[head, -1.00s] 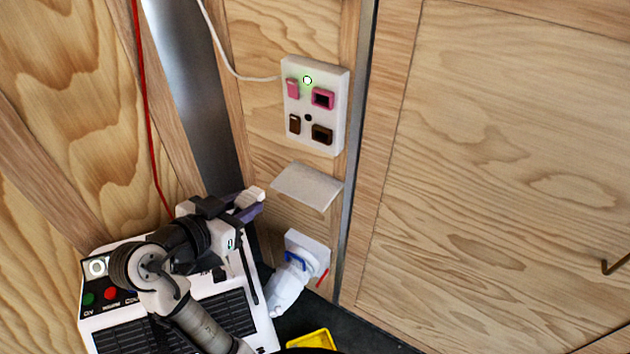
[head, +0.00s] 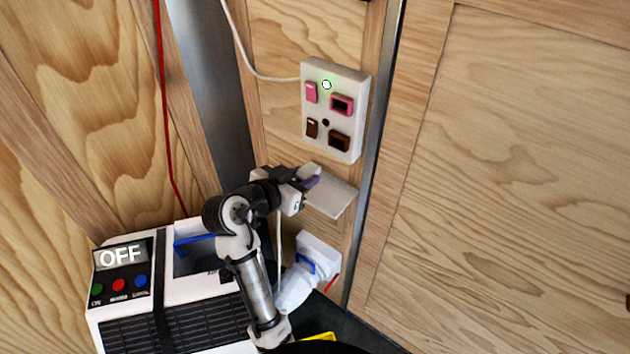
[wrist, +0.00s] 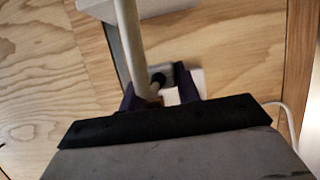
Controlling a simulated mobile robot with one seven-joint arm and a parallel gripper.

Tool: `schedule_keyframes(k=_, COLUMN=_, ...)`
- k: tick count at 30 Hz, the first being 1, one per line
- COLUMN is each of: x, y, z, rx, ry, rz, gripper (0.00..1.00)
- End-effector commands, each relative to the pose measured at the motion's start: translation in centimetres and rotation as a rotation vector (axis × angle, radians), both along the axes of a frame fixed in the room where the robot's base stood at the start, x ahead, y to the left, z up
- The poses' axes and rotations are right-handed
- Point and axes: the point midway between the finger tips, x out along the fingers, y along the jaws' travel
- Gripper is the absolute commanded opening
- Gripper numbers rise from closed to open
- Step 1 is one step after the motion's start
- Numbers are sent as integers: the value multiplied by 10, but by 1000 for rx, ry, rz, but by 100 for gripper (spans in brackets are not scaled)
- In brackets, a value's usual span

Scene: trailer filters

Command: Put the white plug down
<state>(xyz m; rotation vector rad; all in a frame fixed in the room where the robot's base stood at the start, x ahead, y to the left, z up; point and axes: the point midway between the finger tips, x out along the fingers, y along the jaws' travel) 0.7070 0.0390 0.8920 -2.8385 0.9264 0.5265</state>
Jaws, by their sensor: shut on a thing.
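The white plug (head: 310,171) is in my gripper (head: 311,180), mostly hidden by the purple fingers in the head view. The gripper is beside and over the left part of a small pale shelf (head: 333,197) on the wall; I cannot tell whether the plug touches it. In the wrist view, the fingers (wrist: 159,92) are close around the pale plug, and a thick pale cord (wrist: 128,35) runs from it towards the top of the picture. In the head view a pale cord hangs below the gripper.
A wall panel (head: 353,112) with pink and brown switches and sockets, and a lit green lamp, is above the shelf. A white box with a blue handle and thick pipe (head: 318,247) is below. A white unit (head: 130,315) showing OFF stands at left.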

Motion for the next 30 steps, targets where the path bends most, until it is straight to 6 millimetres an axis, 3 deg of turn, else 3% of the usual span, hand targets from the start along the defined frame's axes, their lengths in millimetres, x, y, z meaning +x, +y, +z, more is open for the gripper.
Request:
schedule_keyframes(k=6, x=37, y=-28, z=3, rx=1, ry=1, rz=-2, gripper=1)
schedule_keyframes(k=9, x=36, y=-26, z=-17, rx=-2, ry=7, rz=2, gripper=1)
schedule_keyframes(k=17, x=35, y=-26, z=-39, rx=-2, ry=4, rz=1, gripper=1)
schedule_keyframes(k=21, x=35, y=-26, z=-61, rx=-2, ry=5, rz=2, gripper=1)
schedule_keyframes(k=30, x=39, y=-28, z=-70, rx=1, ry=-1, rz=1, gripper=1)
